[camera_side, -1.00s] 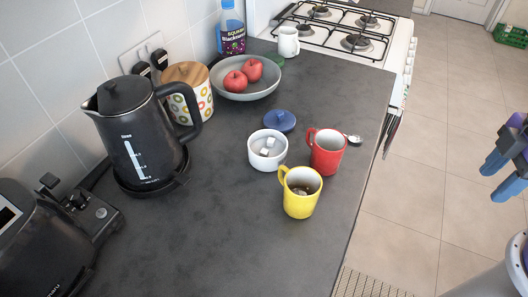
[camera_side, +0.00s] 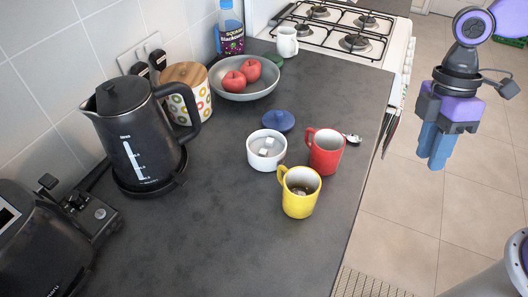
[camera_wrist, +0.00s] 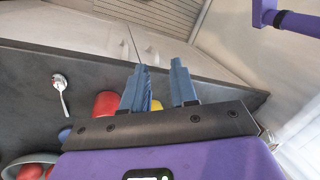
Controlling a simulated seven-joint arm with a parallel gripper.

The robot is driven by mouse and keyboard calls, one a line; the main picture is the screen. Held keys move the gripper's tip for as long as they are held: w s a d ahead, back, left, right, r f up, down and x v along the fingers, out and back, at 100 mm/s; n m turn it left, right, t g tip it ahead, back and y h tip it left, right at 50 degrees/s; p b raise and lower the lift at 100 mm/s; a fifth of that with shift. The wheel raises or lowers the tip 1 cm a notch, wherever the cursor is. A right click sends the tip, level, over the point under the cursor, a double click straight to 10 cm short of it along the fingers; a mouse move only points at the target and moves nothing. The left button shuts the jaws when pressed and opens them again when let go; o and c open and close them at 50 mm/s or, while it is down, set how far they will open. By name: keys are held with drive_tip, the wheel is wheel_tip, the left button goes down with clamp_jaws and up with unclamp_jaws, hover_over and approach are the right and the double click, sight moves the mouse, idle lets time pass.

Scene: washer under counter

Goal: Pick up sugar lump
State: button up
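White sugar lumps (camera_side: 265,151) lie in a small white bowl (camera_side: 265,161) on the dark counter, left of the red mug. My gripper (camera_side: 435,163) hangs above the floor, right of the counter and well apart from the bowl, with blue fingers pointing down. In the wrist view my gripper (camera_wrist: 159,68) has its two fingers apart with nothing between them, so it is open and empty. The sugar lumps do not show in the wrist view.
A red mug (camera_side: 326,154) and a yellow mug (camera_side: 299,201) stand near the bowl. A blue lid (camera_side: 279,121) lies behind it. A spoon (camera_side: 352,138) lies near the counter edge. A kettle (camera_side: 139,137) stands left. The front counter is clear.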

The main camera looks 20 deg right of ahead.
drive_tip(key=w+a+n+g+y, duration=0.2)
drive_tip(key=w+a, duration=0.4)
drive_tip(key=w, duration=0.2)
drive_tip(key=n+g+y, duration=0.2)
drive_tip(key=n+y, duration=0.5)
drive_tip(key=n, duration=0.1)
approach(266, 150)
drive_tip(key=x, duration=0.3)
drive_tip(key=shift+w+a+f, duration=0.1)
drive_tip(key=shift+a+f, duration=0.05)
drive_tip(key=shift+f, duration=0.05)
drive_tip(key=shift+x, duration=2.8)
drive_tip(key=shift+r, duration=0.1)
clamp_jaws()
